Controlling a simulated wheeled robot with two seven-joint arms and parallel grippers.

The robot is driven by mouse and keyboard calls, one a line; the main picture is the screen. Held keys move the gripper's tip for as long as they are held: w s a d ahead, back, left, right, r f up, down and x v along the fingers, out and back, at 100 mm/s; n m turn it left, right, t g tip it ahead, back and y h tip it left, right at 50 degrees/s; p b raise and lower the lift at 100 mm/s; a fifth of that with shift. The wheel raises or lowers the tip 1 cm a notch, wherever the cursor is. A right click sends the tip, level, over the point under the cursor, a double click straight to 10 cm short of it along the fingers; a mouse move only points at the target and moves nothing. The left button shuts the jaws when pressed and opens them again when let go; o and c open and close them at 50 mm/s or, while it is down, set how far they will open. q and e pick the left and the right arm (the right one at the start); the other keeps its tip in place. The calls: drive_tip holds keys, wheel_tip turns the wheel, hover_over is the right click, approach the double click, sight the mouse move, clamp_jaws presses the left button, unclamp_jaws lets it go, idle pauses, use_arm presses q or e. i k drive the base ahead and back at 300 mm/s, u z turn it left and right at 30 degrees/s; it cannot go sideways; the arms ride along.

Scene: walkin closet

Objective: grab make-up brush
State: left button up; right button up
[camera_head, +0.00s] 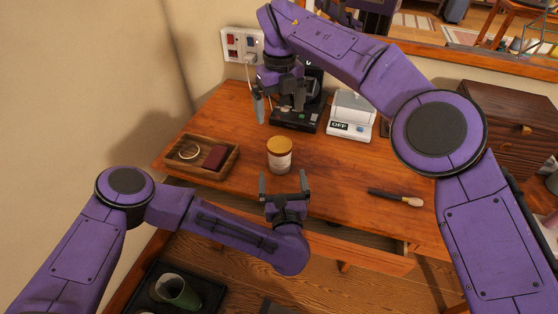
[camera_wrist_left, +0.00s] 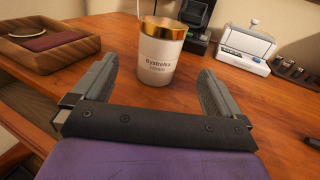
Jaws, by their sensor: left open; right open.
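The make-up brush (camera_head: 396,198), with a dark handle and a pale bristle head at its right end, lies on the wooden desk (camera_head: 335,185) near the front edge in the head view. My left gripper (camera_head: 284,178) is open and empty at the desk's front edge, left of the brush and apart from it. In the left wrist view its open fingers (camera_wrist_left: 157,80) point toward a white jar with a gold lid (camera_wrist_left: 158,60). My right gripper (camera_head: 282,105) is open at the back of the desk, by a black device (camera_head: 297,117), far from the brush; its fingers are partly hard to separate from that device.
The jar (camera_head: 280,155) stands just beyond my left gripper. A wooden tray (camera_head: 175,166) with a bracelet and dark red item is at the left. A white "OFF" device (camera_head: 351,117) stands at the back. A drawer (camera_head: 350,246) is partly open below the desk front. Desk around the brush is clear.

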sight(414, 201)
drive_tip(key=k, duration=1)
